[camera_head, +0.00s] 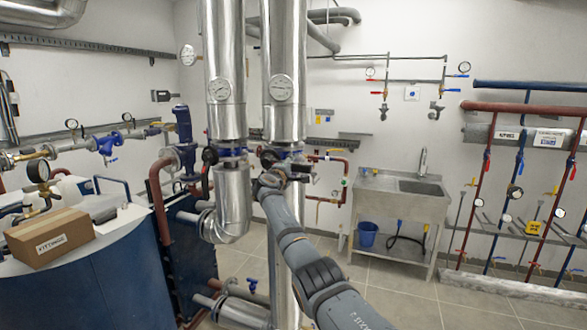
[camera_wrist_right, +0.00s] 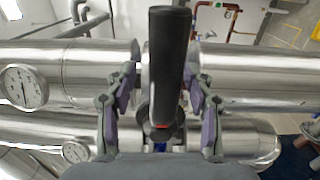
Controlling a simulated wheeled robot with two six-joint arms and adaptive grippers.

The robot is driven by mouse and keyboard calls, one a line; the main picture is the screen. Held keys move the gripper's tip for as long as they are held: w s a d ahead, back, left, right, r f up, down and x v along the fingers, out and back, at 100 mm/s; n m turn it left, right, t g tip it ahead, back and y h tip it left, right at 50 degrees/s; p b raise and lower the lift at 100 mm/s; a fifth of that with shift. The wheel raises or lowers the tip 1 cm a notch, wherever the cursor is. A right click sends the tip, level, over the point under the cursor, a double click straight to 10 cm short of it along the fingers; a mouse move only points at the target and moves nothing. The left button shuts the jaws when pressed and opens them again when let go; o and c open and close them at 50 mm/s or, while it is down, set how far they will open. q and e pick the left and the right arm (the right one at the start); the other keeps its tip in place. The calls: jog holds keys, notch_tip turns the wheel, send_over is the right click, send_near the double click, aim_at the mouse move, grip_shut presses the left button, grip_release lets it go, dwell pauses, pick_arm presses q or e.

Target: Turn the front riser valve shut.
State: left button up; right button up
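The front riser is a shiny metal-clad pipe (camera_head: 284,100) with a round gauge. A valve (camera_head: 285,152) with blue flanges sits below the cladding, partly hidden by my right gripper (camera_head: 272,180). In the right wrist view, a black lever handle (camera_wrist_right: 170,60) stands between the two fingers of the right gripper (camera_wrist_right: 160,88). The fingers are spread on either side of the handle; the left one has a visible gap to it, the right one is very close. I cannot tell whether the right finger touches. My left gripper is not in view.
A second clad riser (camera_head: 222,80) with its own valve (camera_head: 230,155) stands close on the left. A sink unit (camera_head: 400,195) stands to the right. A cardboard box (camera_head: 50,238) sits on a blue tank at the left. The tiled floor in front of the sink is clear.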

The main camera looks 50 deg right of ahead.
jog(key=shift+f, duration=0.1)
jog(key=shift+s+a, duration=0.25)
jog(key=shift+a, duration=0.3)
jog(key=v, duration=1.1)
